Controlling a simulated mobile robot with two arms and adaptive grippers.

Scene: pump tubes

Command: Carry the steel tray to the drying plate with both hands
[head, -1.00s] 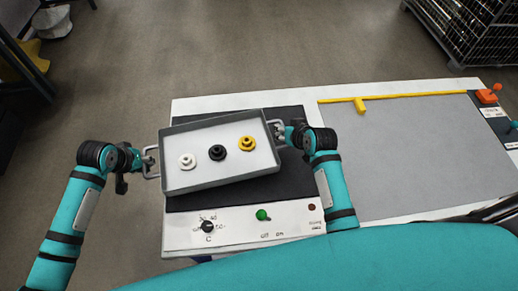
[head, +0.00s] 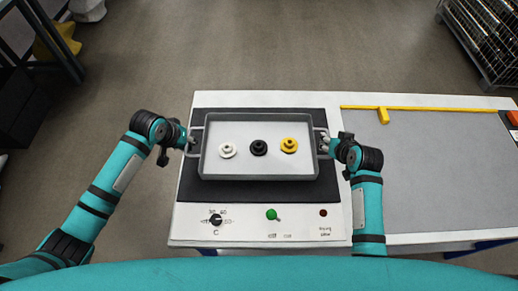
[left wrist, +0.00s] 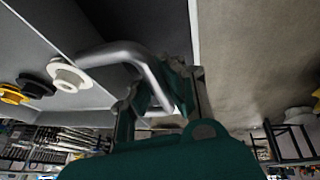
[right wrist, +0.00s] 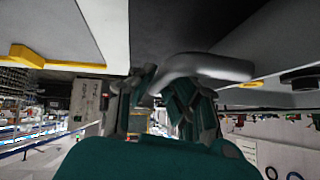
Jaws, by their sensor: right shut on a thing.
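The steel tray (head: 260,175) is a shallow grey tray with a handle at each short end. It is level and square over the black drying plate (head: 260,193); I cannot tell whether it touches the plate. A white part (head: 228,150), a black part (head: 258,148) and a yellow part (head: 289,146) stand in a row in it. My left gripper (head: 189,140) is at the left handle (left wrist: 130,55), its fingers closed around the bar. My right gripper (head: 328,145) is shut on the right handle (right wrist: 200,66). The fingertips are partly hidden in both wrist views.
The white housing's front has a black knob (head: 216,219), a green switch (head: 272,214) and a dark red button (head: 323,213). To the right lies a clear grey surface (head: 440,170) with a yellow strip (head: 430,108) along its back. A wire rack (head: 485,45) stands at the back right.

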